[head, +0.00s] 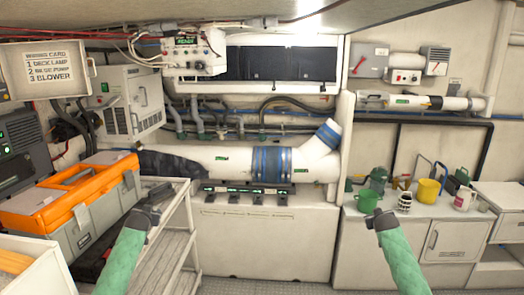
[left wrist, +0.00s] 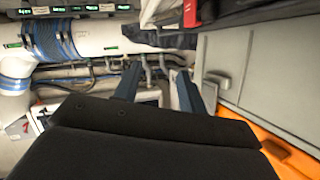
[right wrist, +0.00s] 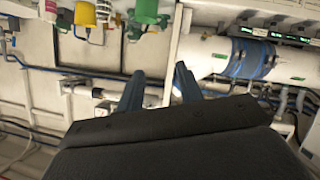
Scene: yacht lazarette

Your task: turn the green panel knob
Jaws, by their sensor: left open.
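A white control panel (head: 194,52) with a small lit green display hangs at the upper middle of the head view, under the ceiling. It carries several small knobs and lights, too small for me to tell a green knob surely. My left gripper (head: 160,190) is low and in front of it, beside the orange-lidded toolbox. In the left wrist view its two fingers (left wrist: 158,88) stand apart with nothing between them. My right gripper (head: 378,216) is in front of the right counter, far from the panel. In the right wrist view its fingers (right wrist: 158,88) are apart and empty.
The orange and grey toolbox (head: 75,205) stands at the left near a white shelf rack (head: 170,245). A large white pipe (head: 215,160) with a blue band runs below the panel. Mugs and a green cup (head: 367,202) stand on the right counter. The middle floor is clear.

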